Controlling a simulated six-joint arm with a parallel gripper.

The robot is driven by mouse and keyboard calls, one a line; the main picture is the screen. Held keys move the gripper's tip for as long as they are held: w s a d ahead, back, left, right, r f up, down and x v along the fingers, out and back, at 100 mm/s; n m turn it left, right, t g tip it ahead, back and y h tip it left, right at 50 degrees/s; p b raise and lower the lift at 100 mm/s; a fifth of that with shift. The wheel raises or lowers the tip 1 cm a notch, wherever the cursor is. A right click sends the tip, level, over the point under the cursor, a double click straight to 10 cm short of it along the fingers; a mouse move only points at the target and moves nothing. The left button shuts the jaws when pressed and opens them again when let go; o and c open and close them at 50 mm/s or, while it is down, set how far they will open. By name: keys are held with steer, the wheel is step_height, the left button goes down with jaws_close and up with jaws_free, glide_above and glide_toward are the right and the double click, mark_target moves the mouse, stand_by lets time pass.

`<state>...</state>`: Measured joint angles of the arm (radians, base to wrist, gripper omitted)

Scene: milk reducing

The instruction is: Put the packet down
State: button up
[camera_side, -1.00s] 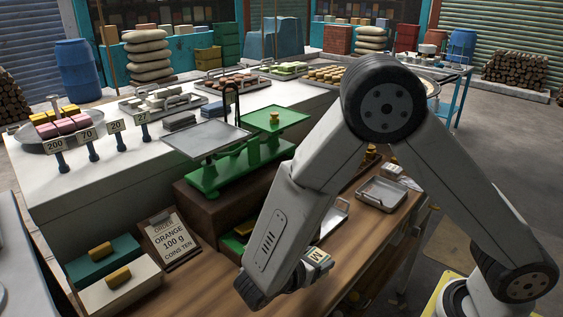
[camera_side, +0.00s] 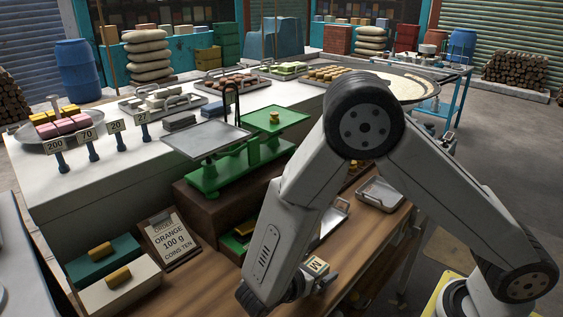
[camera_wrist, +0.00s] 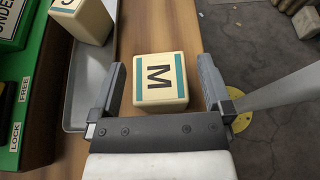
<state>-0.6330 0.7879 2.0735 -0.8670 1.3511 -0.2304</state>
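The packet (camera_wrist: 160,80) is a cream block with teal stripes and a dark letter M. In the wrist view it lies between the two fingers of my gripper (camera_wrist: 162,64), with a narrow gap on each side. The gripper looks open around it. In the side view the packet (camera_side: 316,266) shows low over the wooden bench (camera_side: 215,285), beside my gripper (camera_side: 318,280). The packet's underside is hidden, so its contact with the bench is not directly visible.
A metal tray (camera_wrist: 82,88) holding another cream block (camera_wrist: 80,18) is left of the packet. A green unit marked FREE and LOCK (camera_wrist: 22,100) stands further left. The bench edge and floor (camera_wrist: 270,90) lie to the right. A green balance (camera_side: 235,165) stands behind.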

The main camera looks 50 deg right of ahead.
mark_target(321, 273)
steer(key=shift+r, duration=0.1)
steer(key=v, duration=1.2)
stand_by(0.5)
steer(key=d+m+g+y, duration=0.1)
steer(key=d+m+y, duration=0.1)
steer(key=d+m+g+y, duration=0.1)
steer(key=d+m+y, duration=0.2)
steer(key=s+d+f+m+y, duration=0.1)
steer(key=d+m+y, duration=0.1)
steer(key=d, duration=0.1)
steer(key=shift+s+d+g+y, duration=0.1)
steer(key=shift+d+g+y, duration=0.2)
steer(key=shift+g, duration=0.1)
steer(key=d+r+m+t+y, duration=0.2)
steer(key=d+m+t+y, duration=0.3)
steer(key=m, duration=0.6)
steer(key=shift+d+y, duration=0.4)
steer(key=shift+d, duration=1)
